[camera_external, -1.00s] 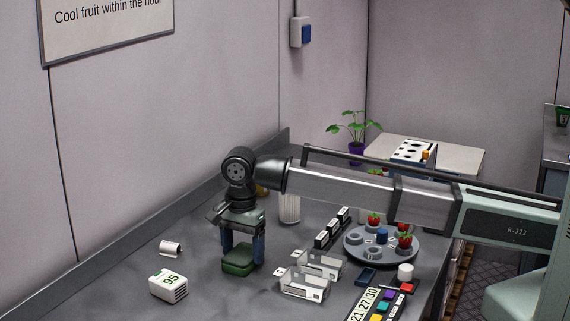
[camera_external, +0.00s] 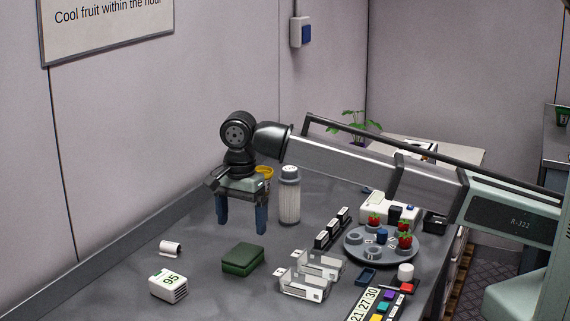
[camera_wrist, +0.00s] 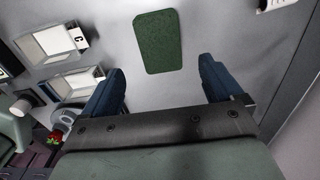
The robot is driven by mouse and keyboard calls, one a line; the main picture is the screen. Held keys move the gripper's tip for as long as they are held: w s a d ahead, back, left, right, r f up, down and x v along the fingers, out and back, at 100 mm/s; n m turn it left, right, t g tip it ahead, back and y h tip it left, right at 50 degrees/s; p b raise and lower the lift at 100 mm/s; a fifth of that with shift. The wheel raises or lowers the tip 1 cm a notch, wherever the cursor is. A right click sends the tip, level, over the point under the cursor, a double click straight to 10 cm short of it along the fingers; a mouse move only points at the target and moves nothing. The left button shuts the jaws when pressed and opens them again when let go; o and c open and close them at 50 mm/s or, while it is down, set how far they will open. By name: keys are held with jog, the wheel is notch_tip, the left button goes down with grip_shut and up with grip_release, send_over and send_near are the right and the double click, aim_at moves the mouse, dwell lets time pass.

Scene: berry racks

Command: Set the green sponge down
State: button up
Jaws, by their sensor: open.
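The green sponge (camera_external: 242,259) lies flat on the grey bench in the external view, with nothing touching it. It also shows in the wrist view (camera_wrist: 158,42) as a dark green block on the bare bench top. My gripper (camera_external: 241,226) is open and empty, its two blue fingers pointing down above and a little behind the sponge. In the wrist view the blue fingers of my gripper (camera_wrist: 162,78) stand wide apart, with the sponge beyond their tips and clear of them.
A white block marked 95 (camera_external: 168,285) and a small white roll (camera_external: 171,248) are left of the sponge. Clear trays (camera_external: 305,284) are to its right. A round grey rack (camera_external: 381,258) with berries stands farther right, and a ribbed white canister (camera_external: 289,197) behind.

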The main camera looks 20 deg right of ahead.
jog(key=shift+r, duration=2.25)
